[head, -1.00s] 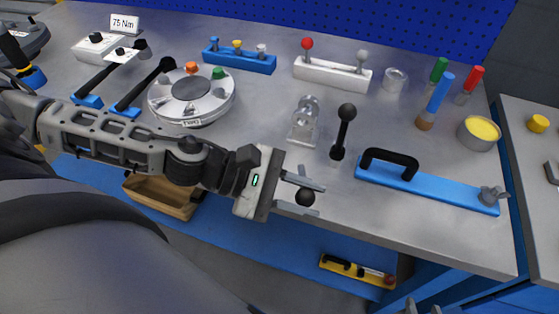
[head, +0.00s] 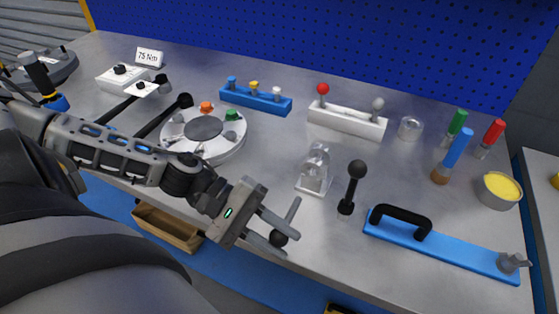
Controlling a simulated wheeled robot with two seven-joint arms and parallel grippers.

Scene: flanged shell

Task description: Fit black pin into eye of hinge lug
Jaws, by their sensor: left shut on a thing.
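My left gripper (head: 279,232) is shut on a pin with a round black knob (head: 279,239) and a thin grey shaft (head: 293,210). The knob is at the fingers and the shaft points up and slightly right. The gripper is near the table's front edge, in front and to the left of the hinge lug. The hinge lug (head: 316,165) is a grey metal upright on a small flat base on the table, apart from the pin. Its eye is too small to make out clearly. My right gripper is out of view.
A black ball-topped lever (head: 352,185) stands just right of the lug. A blue bar with a black handle (head: 440,246) lies to its right. A round dial plate (head: 203,133) is at the left. White (head: 347,121) and blue (head: 255,99) knob blocks stand behind.

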